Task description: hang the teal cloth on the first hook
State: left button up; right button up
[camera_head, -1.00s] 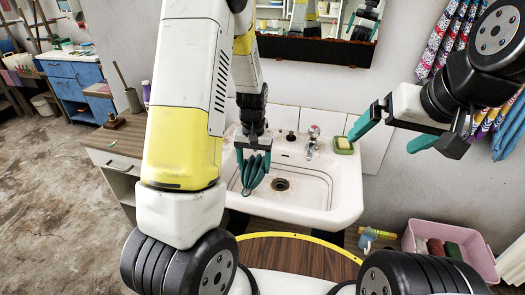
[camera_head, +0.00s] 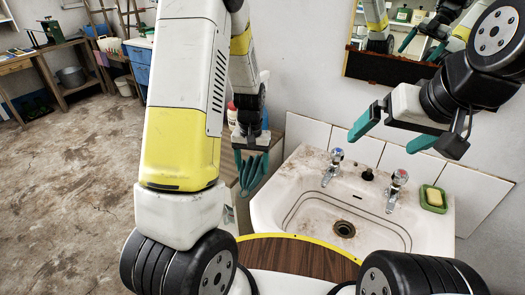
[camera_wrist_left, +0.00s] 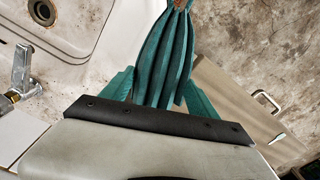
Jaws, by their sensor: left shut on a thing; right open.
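The teal cloth (camera_head: 250,173) hangs in folds from my left gripper (camera_head: 250,158), just left of the sink. In the left wrist view the cloth (camera_wrist_left: 165,60) is bunched between the teal fingers, and its far end narrows at the top edge. My left gripper (camera_wrist_left: 158,92) is shut on it. My right gripper (camera_head: 390,135) is open and empty, in front of the wall above the sink's right side. No hook shows in the current views.
The white sink (camera_head: 290,200) with two taps (camera_head: 332,167) is in front. A green soap dish (camera_head: 433,198) sits on its right corner. A mirror (camera_head: 400,50) hangs above. A cabinet with bottles stands behind my left gripper. Open floor (camera_head: 70,170) lies to the left.

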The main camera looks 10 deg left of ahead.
pick_arm(q)
jog(key=shift+w+d+r+n+g, duration=0.15)
jog(key=shift+w+d+r+n, duration=0.05)
jog(key=shift+w+r+n, duration=0.3)
jog(key=shift+w+d+r+n+g, duration=0.15)
jog(key=shift+w+d+r+n, duration=0.05)
jog(key=shift+w+r+n, duration=0.25)
jog(key=w+d+r+n+h, duration=0.3)
jog(key=w+r+n, duration=0.15)
jog(key=r, duration=0.25)
jog(key=w+d+r+n+h, duration=0.3)
jog(key=r+n, duration=0.3)
jog(key=r, duration=0.2)
jog(key=w+d+r+n+h, duration=0.3)
jog(key=r+n, duration=0.3)
jog(key=r, duration=0.1)
notch_tip(320, 180, up, 34)
jog(key=d+n+t+h, duration=0.2)
jog(key=n+t, duration=0.8)
jog(key=t, duration=0.5)
jog(key=w+d+f, duration=0.2)
jog(key=w+d, duration=0.1)
jog(key=w, duration=0.6)
jog(key=shift+w+d, duration=0.25)
jog(key=shift+d, duration=0.1)
jog(key=shift+f, duration=0.1)
